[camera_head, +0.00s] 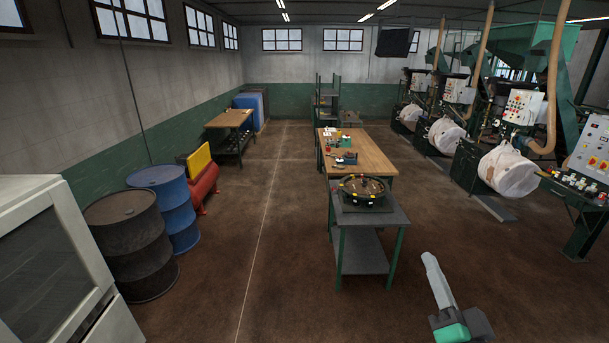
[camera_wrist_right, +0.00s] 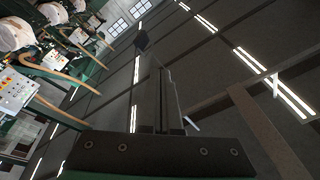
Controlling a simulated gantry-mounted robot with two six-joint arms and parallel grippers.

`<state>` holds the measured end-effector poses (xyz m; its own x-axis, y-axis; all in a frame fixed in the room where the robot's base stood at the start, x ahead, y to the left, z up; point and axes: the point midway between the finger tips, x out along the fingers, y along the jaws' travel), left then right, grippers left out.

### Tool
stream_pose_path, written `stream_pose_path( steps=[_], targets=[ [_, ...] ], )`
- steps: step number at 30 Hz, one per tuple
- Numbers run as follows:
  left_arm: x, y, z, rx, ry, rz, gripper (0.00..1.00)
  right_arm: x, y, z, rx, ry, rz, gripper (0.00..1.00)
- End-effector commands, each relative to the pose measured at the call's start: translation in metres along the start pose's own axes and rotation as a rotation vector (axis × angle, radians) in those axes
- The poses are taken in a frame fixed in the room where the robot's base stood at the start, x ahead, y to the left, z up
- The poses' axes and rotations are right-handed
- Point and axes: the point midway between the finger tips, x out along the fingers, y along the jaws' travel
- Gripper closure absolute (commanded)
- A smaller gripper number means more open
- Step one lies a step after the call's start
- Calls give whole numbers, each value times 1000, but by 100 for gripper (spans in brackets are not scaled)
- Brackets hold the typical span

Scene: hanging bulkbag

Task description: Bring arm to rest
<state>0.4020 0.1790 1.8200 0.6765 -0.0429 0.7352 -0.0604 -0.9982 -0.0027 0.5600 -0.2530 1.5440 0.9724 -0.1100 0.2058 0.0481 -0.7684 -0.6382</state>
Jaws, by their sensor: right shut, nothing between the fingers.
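My right gripper (camera_head: 430,258) shows at the lower right of the head view, over the brown floor and apart from everything around it. Its pale grey fingers point up and away from the camera, above a dark body with a green part. In the right wrist view its dark fingers (camera_wrist_right: 155,68) lie close together, shut with nothing between them. Behind them are the ceiling and its strip lights. My left gripper is in neither view.
A small green-legged table (camera_head: 374,216) with a round black tray (camera_head: 363,202) stands left of my right gripper. A wooden workbench (camera_head: 372,163) is behind it. Machines with white bags (camera_head: 510,173) line the right. Drums (camera_head: 130,245) stand left. The central floor is clear.

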Motion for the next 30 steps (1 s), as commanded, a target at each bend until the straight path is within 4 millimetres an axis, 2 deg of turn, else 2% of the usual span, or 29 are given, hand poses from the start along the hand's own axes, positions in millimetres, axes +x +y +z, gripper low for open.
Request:
stream_pose_path(
  steps=[1,4,6,9,12,14,18,30],
  targets=[
    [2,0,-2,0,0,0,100,2,-41,-28,-19,50,-73,100],
    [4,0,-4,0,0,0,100,-6,-114,-80,-76,154,-203,100],
    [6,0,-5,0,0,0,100,-22,-162,-116,-124,236,-288,100],
    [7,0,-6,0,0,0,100,-56,-218,-166,-211,367,-387,100],
    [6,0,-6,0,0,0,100,-95,-249,-203,-342,497,-429,100],
    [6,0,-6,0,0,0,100,-108,-250,-207,-457,532,-411,100],
    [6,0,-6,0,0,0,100,-104,-247,-202,-593,533,-369,100],
    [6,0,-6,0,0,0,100,-104,-247,-201,-603,534,-365,100]
  ],
)
